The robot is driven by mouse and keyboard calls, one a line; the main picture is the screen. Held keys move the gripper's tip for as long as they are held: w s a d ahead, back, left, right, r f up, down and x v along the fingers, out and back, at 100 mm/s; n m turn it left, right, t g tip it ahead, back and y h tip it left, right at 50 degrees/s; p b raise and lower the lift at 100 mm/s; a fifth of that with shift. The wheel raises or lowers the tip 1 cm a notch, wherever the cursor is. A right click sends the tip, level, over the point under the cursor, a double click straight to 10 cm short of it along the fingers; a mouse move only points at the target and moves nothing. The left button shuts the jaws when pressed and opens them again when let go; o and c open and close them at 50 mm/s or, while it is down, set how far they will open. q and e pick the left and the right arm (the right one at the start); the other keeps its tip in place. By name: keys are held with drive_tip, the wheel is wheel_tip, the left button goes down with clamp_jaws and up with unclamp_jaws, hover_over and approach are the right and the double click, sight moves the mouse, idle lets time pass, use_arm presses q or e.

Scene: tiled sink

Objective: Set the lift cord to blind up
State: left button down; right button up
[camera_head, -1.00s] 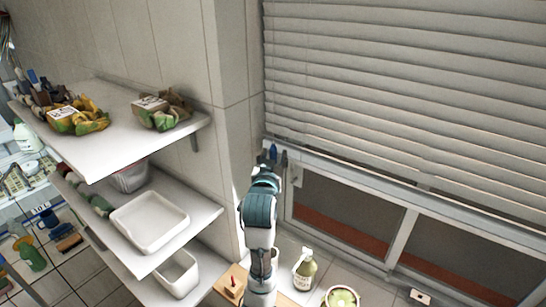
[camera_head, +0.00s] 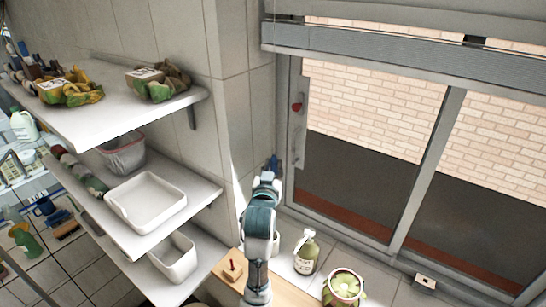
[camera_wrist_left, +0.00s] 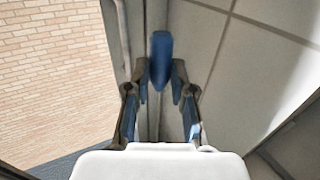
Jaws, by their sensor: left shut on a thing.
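The blind (camera_head: 400,62) is gathered into a narrow grey band along the top of the window, leaving the panes below uncovered. My left gripper (camera_head: 272,171) reaches up beside the window's left frame, by the tiled wall corner. In the left wrist view, its two fingers (camera_wrist_left: 160,84) close around the blue lift cord handle (camera_wrist_left: 160,50), which stands upright between them. In the head view, the handle is small and hard to separate from the blue-tipped fingers. The cord itself cannot be made out clearly. My right gripper is not in view.
Wall shelves (camera_head: 125,115) with packed produce and white tubs stand left of my arm. The space before the window panes is clear.

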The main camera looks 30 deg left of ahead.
use_arm(q)
wheel_tip(320, 180, down, 9)
drive_tip(key=b, duration=0.3)
drive_tip(key=shift+r, duration=0.1)
drive_tip(key=c, duration=1)
unclamp_jaws()
drive_tip(key=shift+w, duration=0.15)
drive_tip(key=shift+v, duration=3.7)
